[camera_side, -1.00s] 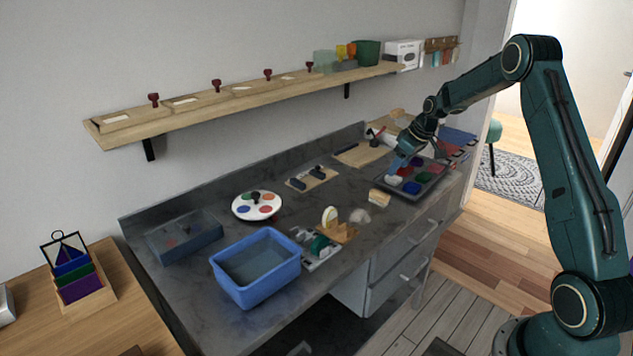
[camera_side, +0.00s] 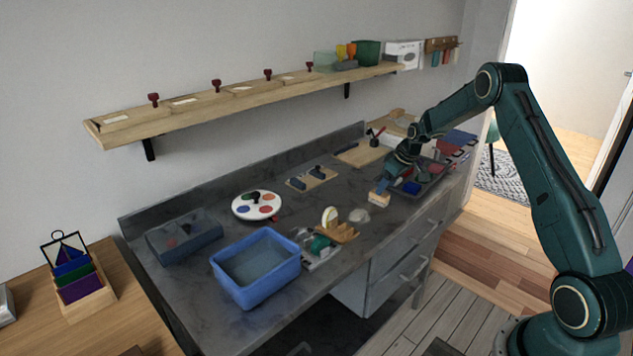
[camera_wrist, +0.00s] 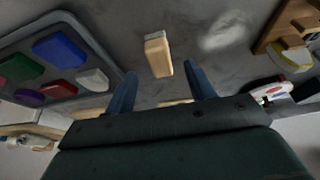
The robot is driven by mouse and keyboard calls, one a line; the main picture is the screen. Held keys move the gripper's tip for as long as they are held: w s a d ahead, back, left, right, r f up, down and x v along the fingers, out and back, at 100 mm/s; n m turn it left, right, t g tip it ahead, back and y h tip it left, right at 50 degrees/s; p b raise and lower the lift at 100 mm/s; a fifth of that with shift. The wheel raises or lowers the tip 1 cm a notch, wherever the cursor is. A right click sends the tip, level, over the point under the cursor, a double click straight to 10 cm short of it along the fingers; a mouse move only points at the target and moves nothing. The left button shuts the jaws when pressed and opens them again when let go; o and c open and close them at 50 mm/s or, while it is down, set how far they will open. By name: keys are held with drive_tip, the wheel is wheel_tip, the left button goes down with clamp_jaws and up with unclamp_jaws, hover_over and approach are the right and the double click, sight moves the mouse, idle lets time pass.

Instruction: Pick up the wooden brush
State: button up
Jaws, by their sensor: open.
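The wooden brush (camera_side: 378,198) is a small tan block lying on the grey worktop, left of the paint tray. In the wrist view the brush (camera_wrist: 158,56) shows a tan wooden body with a paler end. My gripper (camera_side: 382,188) is just above and behind it in the side view. In the wrist view my gripper (camera_wrist: 163,82) has its two blue fingers spread apart, with the brush lying beyond and between the tips. Nothing is held. Whether a finger touches the brush cannot be told.
A dark tray (camera_side: 432,183) of coloured blocks stands close on the right, also in the wrist view (camera_wrist: 75,22). A pale translucent lump (camera_side: 359,215) and a wooden holder (camera_side: 342,232) lie to the left. A blue tub (camera_side: 256,266) stands further left. A shelf (camera_side: 250,98) runs above.

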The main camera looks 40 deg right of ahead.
drive_tip(key=shift+f, duration=0.1)
drive_tip(key=shift+x, duration=2.5)
drive_tip(key=shift+s, duration=0.1)
drive_tip(key=c, duration=1.1)
drive_tip(key=shift+o, duration=0.2)
wheel_tip(320, 180, up, 20)
